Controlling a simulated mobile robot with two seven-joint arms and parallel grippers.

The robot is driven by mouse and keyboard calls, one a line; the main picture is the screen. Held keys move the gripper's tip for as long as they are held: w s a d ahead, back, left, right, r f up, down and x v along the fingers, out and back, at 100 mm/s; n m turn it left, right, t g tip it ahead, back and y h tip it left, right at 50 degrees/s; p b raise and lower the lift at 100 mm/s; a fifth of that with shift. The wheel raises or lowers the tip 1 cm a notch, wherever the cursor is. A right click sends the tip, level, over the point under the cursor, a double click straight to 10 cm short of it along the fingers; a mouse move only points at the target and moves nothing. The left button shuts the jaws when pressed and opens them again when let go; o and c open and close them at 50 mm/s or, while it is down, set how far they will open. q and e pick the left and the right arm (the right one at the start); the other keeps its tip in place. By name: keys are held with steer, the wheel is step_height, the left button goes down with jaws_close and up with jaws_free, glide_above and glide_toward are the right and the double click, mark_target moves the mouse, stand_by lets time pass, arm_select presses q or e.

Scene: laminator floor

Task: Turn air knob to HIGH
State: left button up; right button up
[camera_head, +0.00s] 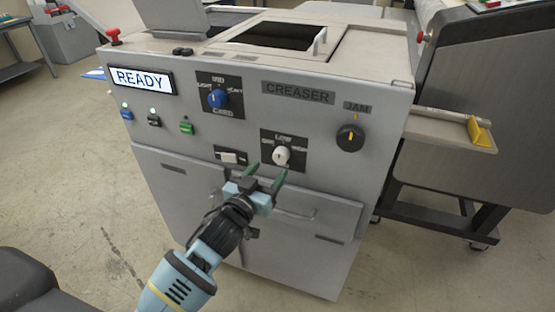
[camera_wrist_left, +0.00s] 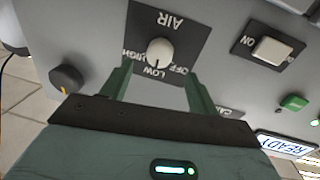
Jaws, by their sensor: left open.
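The air knob (camera_head: 281,155) is a white round knob on a dark plate on the front of the grey creaser machine. In the left wrist view the air knob (camera_wrist_left: 159,52) sits on its plate marked AIR, OFF, LOW and HIGH. Its pointer seems to face LOW, but it is too small to be sure. My left gripper (camera_head: 267,172) is open just in front of and below the knob. In the wrist view its green fingers (camera_wrist_left: 157,70) stand on either side of the knob, with nothing between them touching it visibly. My right gripper is not in view.
A blue knob (camera_head: 217,98) sits above left, a black JAM knob (camera_head: 350,137) to the right, and a white switch (camera_head: 230,157) close left. A green button (camera_head: 187,128) and READY display (camera_head: 141,80) are further left. A drawer handle (camera_head: 296,213) juts out below.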

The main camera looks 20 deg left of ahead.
mark_target(278, 158)
arm_select(q)
steer(key=w, duration=0.4)
steer(key=shift+d, duration=0.25)
steer(key=shift+w+d, duration=0.15)
steer(key=shift+w, duration=0.65)
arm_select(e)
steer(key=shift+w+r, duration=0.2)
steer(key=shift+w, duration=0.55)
arm_select(q)
steer(key=c, duration=1)
steer(key=shift+o, duration=0.2)
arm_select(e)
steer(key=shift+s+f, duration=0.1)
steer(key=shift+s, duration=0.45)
